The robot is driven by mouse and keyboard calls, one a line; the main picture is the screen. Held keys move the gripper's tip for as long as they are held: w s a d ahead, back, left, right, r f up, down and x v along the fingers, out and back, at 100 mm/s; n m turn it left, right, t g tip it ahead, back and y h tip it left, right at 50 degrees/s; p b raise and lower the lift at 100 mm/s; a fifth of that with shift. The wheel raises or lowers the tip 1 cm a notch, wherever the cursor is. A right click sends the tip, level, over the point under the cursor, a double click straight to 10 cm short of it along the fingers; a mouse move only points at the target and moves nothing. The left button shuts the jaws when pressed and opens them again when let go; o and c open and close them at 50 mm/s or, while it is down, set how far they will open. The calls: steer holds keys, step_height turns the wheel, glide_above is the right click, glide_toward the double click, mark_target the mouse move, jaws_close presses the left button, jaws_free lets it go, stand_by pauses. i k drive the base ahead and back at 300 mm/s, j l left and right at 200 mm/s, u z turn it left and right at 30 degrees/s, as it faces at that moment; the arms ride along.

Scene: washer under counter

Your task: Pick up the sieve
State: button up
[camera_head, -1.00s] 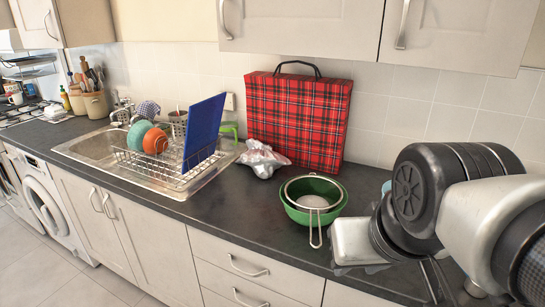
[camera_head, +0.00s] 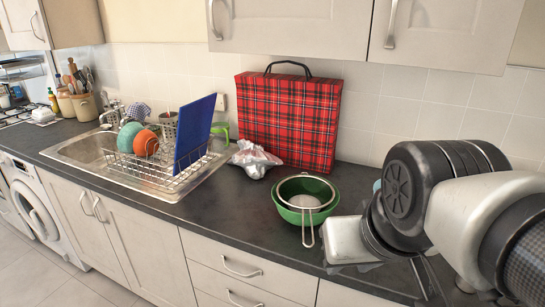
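The sieve (camera_head: 304,201) has a round metal rim and a metal handle that points toward the counter's front edge. It rests inside a green bowl (camera_head: 323,212) on the dark counter.
A red tartan bag (camera_head: 288,120) stands against the wall behind the bowl. A crumpled plastic bag (camera_head: 254,159) lies left of it. A dish rack (camera_head: 160,172) with bowls and a blue board (camera_head: 194,132) stands at the sink. Wall cupboards (camera_head: 290,25) hang above. Counter left of the bowl is free.

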mark_target(308, 193)
steer(key=k+j+u, duration=0.15)
steer(key=j+u, duration=0.6)
steer(key=k+l, duration=0.05)
steer(key=l, duration=0.05)
